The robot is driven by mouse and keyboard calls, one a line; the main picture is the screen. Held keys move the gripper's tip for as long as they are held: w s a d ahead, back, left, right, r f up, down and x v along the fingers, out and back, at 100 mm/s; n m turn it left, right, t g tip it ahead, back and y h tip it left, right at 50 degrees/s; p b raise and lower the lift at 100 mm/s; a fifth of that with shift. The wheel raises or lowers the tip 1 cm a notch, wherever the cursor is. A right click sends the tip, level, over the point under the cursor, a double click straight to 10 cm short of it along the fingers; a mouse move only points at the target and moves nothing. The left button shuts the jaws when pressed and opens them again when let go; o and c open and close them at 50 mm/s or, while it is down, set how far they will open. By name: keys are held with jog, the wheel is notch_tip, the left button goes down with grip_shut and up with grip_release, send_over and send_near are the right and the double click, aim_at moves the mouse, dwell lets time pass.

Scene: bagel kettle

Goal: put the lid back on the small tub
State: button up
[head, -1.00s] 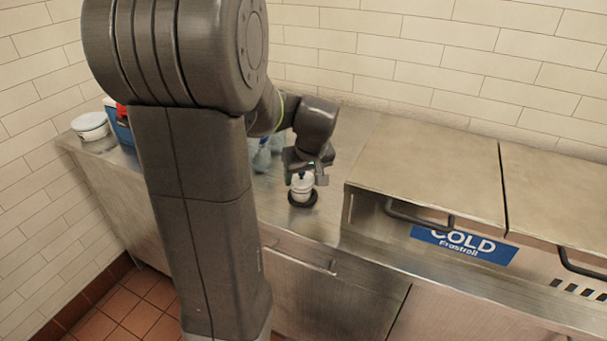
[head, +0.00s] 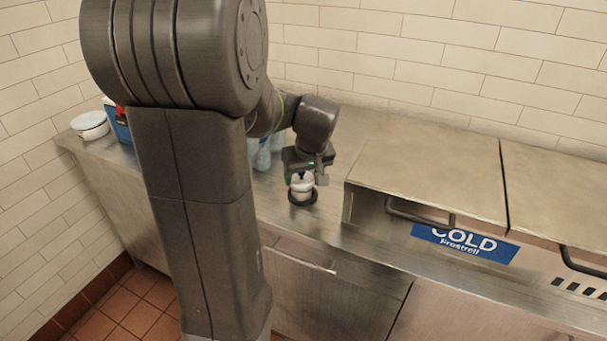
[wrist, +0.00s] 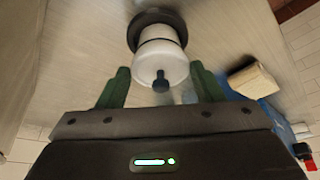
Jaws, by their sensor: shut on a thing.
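The small tub (head: 302,193) is white and stands upright on a dark round base (head: 303,203) on the steel counter. The tub also shows in the wrist view (wrist: 155,33). The white lid (wrist: 162,65), with a dark knob (wrist: 160,82), is lined up over the tub. I cannot tell whether lid and tub touch all round. My gripper (head: 304,176) is right above the tub, pointing down. In the wrist view my gripper (wrist: 160,88) has its green fingers on either side of the lid, shut on it. The fingers partly hide the lid in the head view.
A steel cold unit (head: 430,180) with handles stands close on the right. Pale blue bottles (head: 264,157) stand behind my arm. A white bowl (head: 90,125) and a blue box (head: 119,126) are at the counter's left end. A tan block (wrist: 252,80) shows in the wrist view.

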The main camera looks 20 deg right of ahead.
jog(key=o, duration=1)
jog(key=shift+o, duration=0.5)
jog(key=shift+o, duration=1.1)
jog(key=shift+r+p, duration=2.5)
jog(key=shift+r, duration=1.05)
